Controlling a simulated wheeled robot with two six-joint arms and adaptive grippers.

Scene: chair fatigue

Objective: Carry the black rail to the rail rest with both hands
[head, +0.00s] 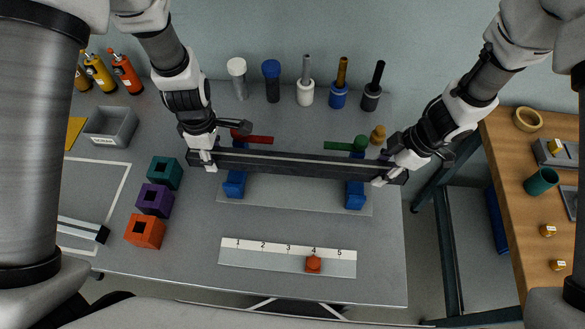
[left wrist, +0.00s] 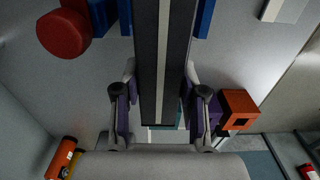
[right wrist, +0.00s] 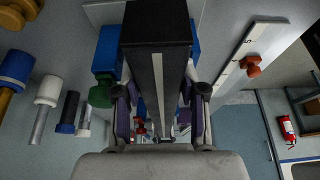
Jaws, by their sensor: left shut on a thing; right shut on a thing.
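The black rail (head: 300,164) is a long dark bar with a pale stripe, lying nearly level across the head view. My left gripper (head: 207,158) is shut on its left end, and my right gripper (head: 390,173) is shut near its right end. The rail rest has a left blue support (head: 235,185) and a right blue support (head: 355,196) on a pale plate (head: 295,196). The rail passes over the supports and hides their far parts. Whether it touches them cannot be told. The rail also fills the middle of the left wrist view (left wrist: 164,60) and right wrist view (right wrist: 157,60).
Several upright tools stand farther back. Teal (head: 165,172), purple (head: 155,200) and orange (head: 145,231) blocks stand left. A numbered strip (head: 285,257) lies in front.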

